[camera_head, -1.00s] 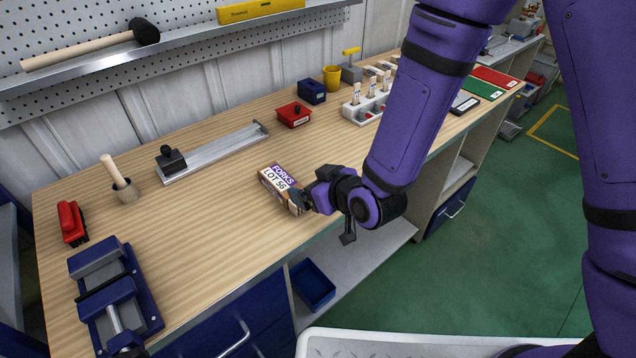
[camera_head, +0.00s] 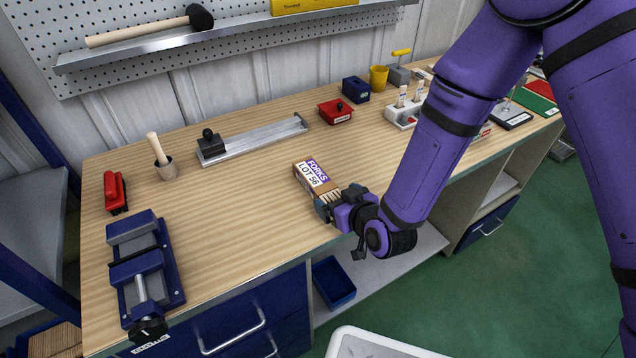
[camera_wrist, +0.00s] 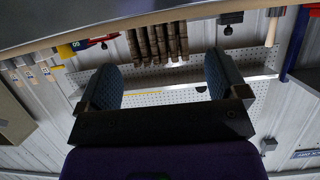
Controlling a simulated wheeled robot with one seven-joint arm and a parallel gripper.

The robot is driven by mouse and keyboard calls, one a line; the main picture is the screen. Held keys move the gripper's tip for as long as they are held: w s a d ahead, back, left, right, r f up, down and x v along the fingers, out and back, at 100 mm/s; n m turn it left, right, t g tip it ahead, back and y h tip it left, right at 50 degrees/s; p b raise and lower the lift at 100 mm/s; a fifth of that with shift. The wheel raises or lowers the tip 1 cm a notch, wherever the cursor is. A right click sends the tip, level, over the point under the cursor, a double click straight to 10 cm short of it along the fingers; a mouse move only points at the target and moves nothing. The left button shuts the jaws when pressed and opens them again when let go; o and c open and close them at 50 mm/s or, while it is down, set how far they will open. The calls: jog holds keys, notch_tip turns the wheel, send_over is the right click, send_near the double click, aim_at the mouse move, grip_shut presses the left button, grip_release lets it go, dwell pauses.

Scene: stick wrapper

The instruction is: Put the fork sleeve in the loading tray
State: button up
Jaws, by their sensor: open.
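The fork sleeve (camera_head: 308,177), a small box with a purple and white label reading FORKS LOT 56, lies on the wooden bench near its front edge. Fork ends stick out of its near end; the wrist view shows them as several brown sticks (camera_wrist: 158,42). My gripper (camera_head: 332,204) is at that near end, open. In the wrist view its two dark fingers (camera_wrist: 164,80) are wide apart with the fork ends ahead, between them in the picture. I cannot tell whether a finger touches the sleeve. A long metal tray (camera_head: 257,140) with a black block, possibly the loading tray, lies behind and left.
A blue vise (camera_head: 142,265), a red brush-like tool (camera_head: 115,190) and a cup with a wooden handle (camera_head: 164,168) stand at left. A red box (camera_head: 336,112) and blue box (camera_head: 356,91) stand behind. Bare wood lies between sleeve and metal tray.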

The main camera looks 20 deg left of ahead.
aim_at(328, 194)
jog(key=shift+x, duration=2.35)
jog(key=shift+s+f, duration=0.1)
jog(key=c, duration=1.1)
